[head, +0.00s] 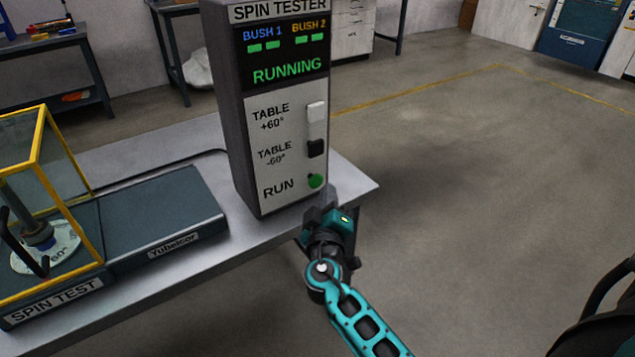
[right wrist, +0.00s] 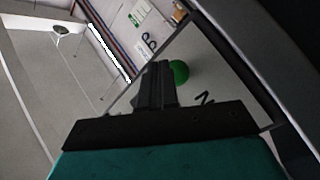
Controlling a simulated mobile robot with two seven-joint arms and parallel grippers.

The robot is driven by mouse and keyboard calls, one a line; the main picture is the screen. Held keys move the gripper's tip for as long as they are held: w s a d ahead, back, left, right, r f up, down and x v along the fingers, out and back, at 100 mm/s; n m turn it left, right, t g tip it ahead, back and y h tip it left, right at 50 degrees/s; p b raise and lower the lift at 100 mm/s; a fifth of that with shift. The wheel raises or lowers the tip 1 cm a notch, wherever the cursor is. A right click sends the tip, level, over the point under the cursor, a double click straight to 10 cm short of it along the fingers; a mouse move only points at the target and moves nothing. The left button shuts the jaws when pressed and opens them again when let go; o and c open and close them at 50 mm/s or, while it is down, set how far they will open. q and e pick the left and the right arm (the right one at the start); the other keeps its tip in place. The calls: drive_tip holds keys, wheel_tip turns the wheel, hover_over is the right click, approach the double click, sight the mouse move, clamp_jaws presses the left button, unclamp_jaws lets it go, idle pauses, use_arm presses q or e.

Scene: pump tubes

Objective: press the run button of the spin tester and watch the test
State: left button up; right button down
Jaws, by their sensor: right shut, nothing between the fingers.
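The spin tester's control box (head: 277,100) stands upright on the bench. Its screen (head: 283,50) reads RUNNING in green, with two green marks each under BUSH 1 and BUSH 2. The green run button (head: 315,181) is at the bottom right of the panel, below a black and a white button. My right gripper (head: 326,200) is just below the run button and shut, with nothing in it. In the right wrist view the green button (right wrist: 179,72) shows beside the closed fingers (right wrist: 157,85); I cannot tell whether they touch. My left gripper is not in view.
The yellow-framed spin test rig (head: 40,200) stands at the left of the bench (head: 200,253), holding a round white table and a shaft. A dark flat unit labelled Yubelcor (head: 165,215) lies between rig and box. Floor right of the bench is clear.

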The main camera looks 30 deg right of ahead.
drive_tip(key=s, duration=0.5)
drive_tip(key=shift+d, duration=0.2)
idle(0.6)
drive_tip(key=shift+f, duration=0.1)
